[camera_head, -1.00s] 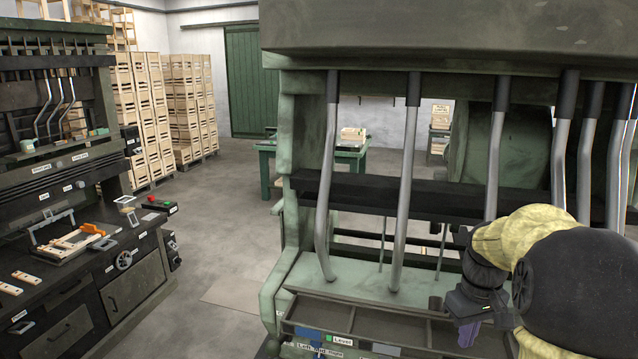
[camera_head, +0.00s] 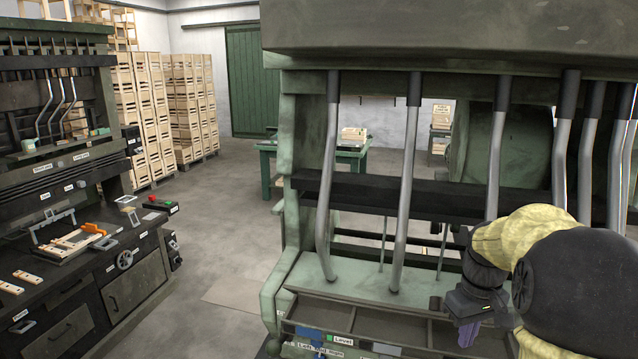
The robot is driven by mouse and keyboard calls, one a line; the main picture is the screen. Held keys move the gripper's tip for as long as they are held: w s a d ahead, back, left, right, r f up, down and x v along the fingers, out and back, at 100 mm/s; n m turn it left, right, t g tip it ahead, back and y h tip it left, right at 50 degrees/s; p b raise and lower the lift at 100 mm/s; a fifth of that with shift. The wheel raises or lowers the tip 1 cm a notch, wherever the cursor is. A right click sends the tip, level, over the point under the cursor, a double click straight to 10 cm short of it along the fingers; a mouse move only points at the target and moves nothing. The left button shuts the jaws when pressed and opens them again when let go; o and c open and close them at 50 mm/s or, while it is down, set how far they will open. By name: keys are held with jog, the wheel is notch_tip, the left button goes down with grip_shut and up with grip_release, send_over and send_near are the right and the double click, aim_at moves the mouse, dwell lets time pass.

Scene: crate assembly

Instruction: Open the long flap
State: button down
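My gripper (camera_head: 468,334) hangs at the lower right, pointing down in front of the large green machine. Its purple fingertips are seen nearly edge-on, so I cannot tell whether they are open or shut. I see nothing held in it. The long flap cannot be made out with certainty. The gripper is far from this workstation.
The green machine's tray (camera_head: 372,325) lies left of my gripper, with tall grey levers (camera_head: 405,190) above it. A wooden piece with an orange part (camera_head: 93,230) lies on the left workstation. Open floor (camera_head: 225,245) separates the two machines. Crate stacks (camera_head: 140,115) stand behind.

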jog(key=shift+f, duration=0.3)
dwell(0.5)
jog(key=shift+w+d+r+p, duration=0.1)
jog(key=shift+w+d+p, duration=0.1)
jog(key=shift+w+p, duration=0.35)
jog(key=shift+w+d+p, duration=0.2)
jog(key=shift+w+p, duration=0.1)
jog(key=shift+w, duration=0.4)
jog(key=shift+w+d+p, duration=0.2)
jog(key=shift+w+p, duration=0.2)
jog(key=shift+w, duration=0.4)
jog(key=shift+w+d+p, duration=0.2)
jog(key=shift+w+p, duration=0.35)
jog(key=shift+w, duration=0.25)
jog(key=shift+w+d+p, duration=0.2)
jog(key=shift+w+p, duration=0.3)
jog(key=shift+w, duration=0.25)
jog(key=shift+s+a+b, duration=0.1)
jog(key=shift+s+b, duration=0.25)
jog(key=shift+s, duration=0.55)
jog(key=shift+s+a, duration=0.3)
jog(key=shift+s, duration=0.3)
